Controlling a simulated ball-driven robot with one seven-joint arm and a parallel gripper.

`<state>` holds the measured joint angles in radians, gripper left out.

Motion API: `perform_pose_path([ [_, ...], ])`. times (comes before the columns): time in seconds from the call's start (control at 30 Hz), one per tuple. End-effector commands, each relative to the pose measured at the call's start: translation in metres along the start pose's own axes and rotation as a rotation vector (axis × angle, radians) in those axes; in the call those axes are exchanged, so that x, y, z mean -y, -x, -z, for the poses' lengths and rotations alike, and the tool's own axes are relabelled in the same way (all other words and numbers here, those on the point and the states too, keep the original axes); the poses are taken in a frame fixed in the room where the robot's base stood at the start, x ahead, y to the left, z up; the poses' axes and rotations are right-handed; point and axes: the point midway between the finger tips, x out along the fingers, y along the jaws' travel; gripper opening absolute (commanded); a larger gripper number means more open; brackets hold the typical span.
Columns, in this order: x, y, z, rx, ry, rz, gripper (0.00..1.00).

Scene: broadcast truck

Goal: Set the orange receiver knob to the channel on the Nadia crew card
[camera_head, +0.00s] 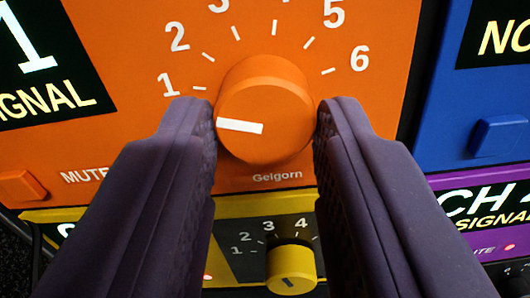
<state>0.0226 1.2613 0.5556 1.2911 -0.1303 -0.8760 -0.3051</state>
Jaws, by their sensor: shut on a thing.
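The orange receiver knob (277,137) is on the orange panel (130,135), in the upper middle of the view. Its white pointer mark points left, roughly toward the 1. Several numbers ring it: 1, 2 and 6 are clear, while 3 and 5 are cut by the top edge. My gripper (267,122) is shut on this knob, with one dark purple finger on each side. The black display (45,65) on the orange panel shows a white 1 and "IGNAL", cut by the left edge. No Nadia crew card is in view.
Below is a yellow panel with a yellow knob (290,272), seen between my fingers. A blue panel with a blue button (498,136) and a purple panel (450,182) lie at the right. An orange button (20,187) sits by "MUTE" at the left.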

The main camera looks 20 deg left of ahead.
Motion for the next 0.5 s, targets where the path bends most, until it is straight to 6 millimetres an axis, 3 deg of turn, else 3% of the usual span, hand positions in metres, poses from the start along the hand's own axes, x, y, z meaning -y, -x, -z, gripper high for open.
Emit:
perform_pose_path([
  [0.5, -0.001, -0.0002, -0.0052, -0.004, -0.432, 0.0, 0.05],
])
